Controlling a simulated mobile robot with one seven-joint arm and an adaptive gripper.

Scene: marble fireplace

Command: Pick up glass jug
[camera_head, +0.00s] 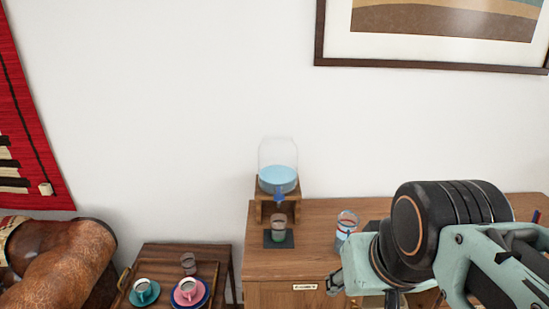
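A clear glass jug (346,229) with pale blue and red showing in it stands upright on the wooden cabinet, right of the middle of the view. My arm covers the cabinet just to its right. The end of my arm, with my gripper (340,281), shows as a pale green part in front of and below the jug in the picture. No contact with the jug is visible. The fingers are not clear, and their opening is hidden by the arm and the frame's lower edge.
A glass dispenser of blue water (278,179) stands on a wooden stand, with a small glass (278,232) on a dark mat before it. At lower left a low table (205,255) holds cups and a glass beside a brown leather seat (60,265). A framed picture (440,66) hangs above.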

